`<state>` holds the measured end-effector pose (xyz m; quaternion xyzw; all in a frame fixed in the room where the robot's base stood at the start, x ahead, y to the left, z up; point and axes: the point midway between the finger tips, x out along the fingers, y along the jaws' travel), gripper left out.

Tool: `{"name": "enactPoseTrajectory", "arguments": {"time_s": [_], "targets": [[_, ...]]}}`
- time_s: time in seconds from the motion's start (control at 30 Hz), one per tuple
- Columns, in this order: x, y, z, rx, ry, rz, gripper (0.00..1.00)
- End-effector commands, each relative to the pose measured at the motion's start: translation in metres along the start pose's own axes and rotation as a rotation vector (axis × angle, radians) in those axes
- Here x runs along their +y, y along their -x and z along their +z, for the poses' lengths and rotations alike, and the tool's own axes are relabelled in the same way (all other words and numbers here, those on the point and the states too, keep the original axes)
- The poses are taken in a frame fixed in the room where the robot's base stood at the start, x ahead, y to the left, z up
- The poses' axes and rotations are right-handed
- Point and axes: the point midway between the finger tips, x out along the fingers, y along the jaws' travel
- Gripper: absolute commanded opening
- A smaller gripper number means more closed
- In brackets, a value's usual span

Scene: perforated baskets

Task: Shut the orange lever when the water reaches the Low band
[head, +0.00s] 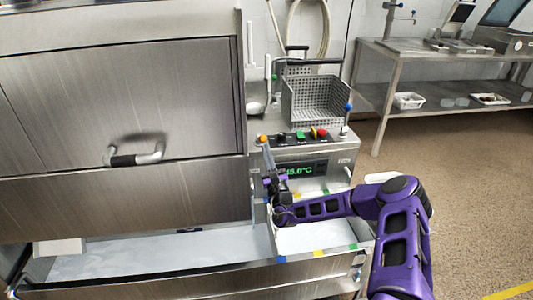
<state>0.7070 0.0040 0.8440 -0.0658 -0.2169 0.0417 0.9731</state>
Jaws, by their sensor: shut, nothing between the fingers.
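The orange knob of the lever (262,138) shows at the left end of the control panel on the steel machine. My gripper (267,150) points up just below and beside it, with its fingers shut and nothing held. I cannot tell whether it touches the lever, and the lever's shaft is hidden or too small to make out. Whitish water fills the right basin (315,239) below my arm. Blue, yellow and green marks (318,253) line its front rim. I cannot tell which band the water level is at.
The panel has black, green and red controls (300,135) and a green display (300,170). A perforated basket (317,98) stands behind, near a blue-knobbed lever (348,107). A large steel hood (120,90) blocks the left. Floor (470,190) is clear at right.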

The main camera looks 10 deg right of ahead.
Motion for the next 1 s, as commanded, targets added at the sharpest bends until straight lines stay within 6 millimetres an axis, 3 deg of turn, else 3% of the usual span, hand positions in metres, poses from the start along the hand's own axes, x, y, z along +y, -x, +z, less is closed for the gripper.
{"name": "enactPoseTrajectory", "arguments": {"time_s": [0.47, 1.0], "targets": [[-0.002, -0.009, 0.015, 0.000, 0.000, 0.000, 0.00], [-0.009, -0.038, 0.043, -0.001, 0.000, 0.000, 0.00]]}}
